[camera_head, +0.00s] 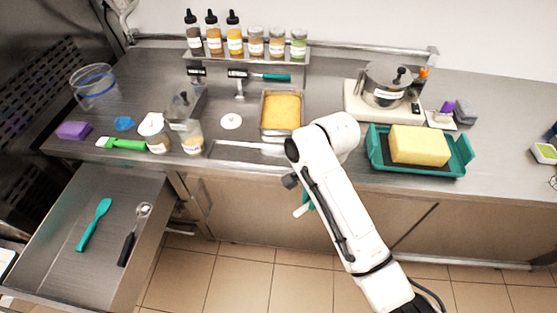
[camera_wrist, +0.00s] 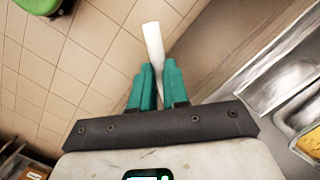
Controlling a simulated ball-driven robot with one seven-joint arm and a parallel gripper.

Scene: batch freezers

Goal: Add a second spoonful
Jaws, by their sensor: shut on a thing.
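My gripper (camera_wrist: 158,88) has teal fingers and is shut on a slim white rod-like tool (camera_wrist: 152,42), which looks like a handle or spoon. The tool's other end is hidden between the fingers. In the head view the white tool (camera_head: 301,211) shows below my wrist, in front of the cabinet and below the counter edge. A steel pan of yellow mix (camera_head: 264,121) sits in the middle. A pot (camera_head: 385,92) stands on a pale scale-like base (camera_head: 362,112).
An open drawer (camera_head: 92,185) at the left holds a teal spatula (camera_head: 93,225) and a dark-handled scoop (camera_head: 134,235). A teal tray (camera_head: 458,155) with a yellow block (camera_head: 420,145) is at the right. Bottles (camera_head: 213,38) and jars line the back shelf.

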